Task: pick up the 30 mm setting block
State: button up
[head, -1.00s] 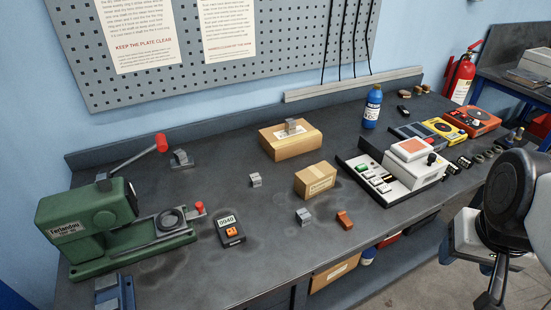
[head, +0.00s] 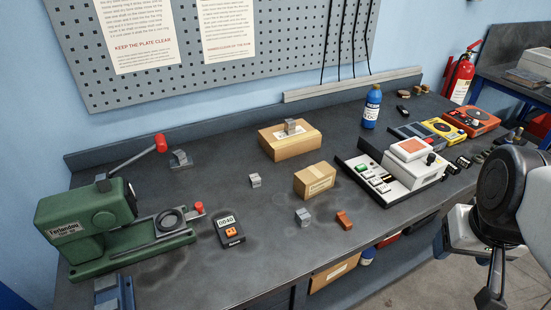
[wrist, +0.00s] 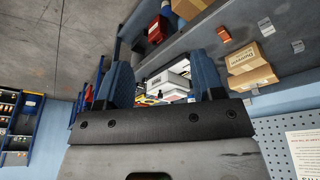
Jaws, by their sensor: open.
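Several small grey metal blocks are on the bench, and I cannot read a size on any. One grey block (head: 303,217) is near the front edge, beside a copper-brown block (head: 344,220). A second grey block (head: 255,181) is farther back, left of the small carton. A third (head: 291,127) is on top of the larger carton. My gripper (head: 492,297) is at the far right, beyond the bench's front edge and away from the blocks. In the wrist view its two blue fingers (wrist: 164,78) stand apart with nothing held; the front grey block (wrist: 265,27) shows there too.
A small carton (head: 315,181) and a larger carton (head: 290,144) stand mid-bench. A white instrument (head: 410,170) is to their right, a blue bottle (head: 372,106) behind. A green press (head: 88,222) and a black meter (head: 229,230) are at left. Bare bench surrounds the front blocks.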

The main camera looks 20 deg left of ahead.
jog(key=w+a+f+n+t, duration=0.25)
jog(key=w+a+n, duration=0.45)
jog(key=w+n, duration=0.4)
jog(key=n+t+y, duration=0.5)
jog(key=n+y, duration=0.4)
jog(key=n, duration=2.3)
send_near(255, 178)
jog(key=shift+w+f, duration=0.2)
jog(key=shift+w, duration=0.35)
jog(key=shift+w+a, duration=0.1)
jog(key=shift+a, duration=0.05)
jog(key=shift+x, duration=1.15)
jog(key=shift+f, duration=0.1)
jog(key=shift+x, duration=2.6)
jog(key=shift+a, duration=0.2)
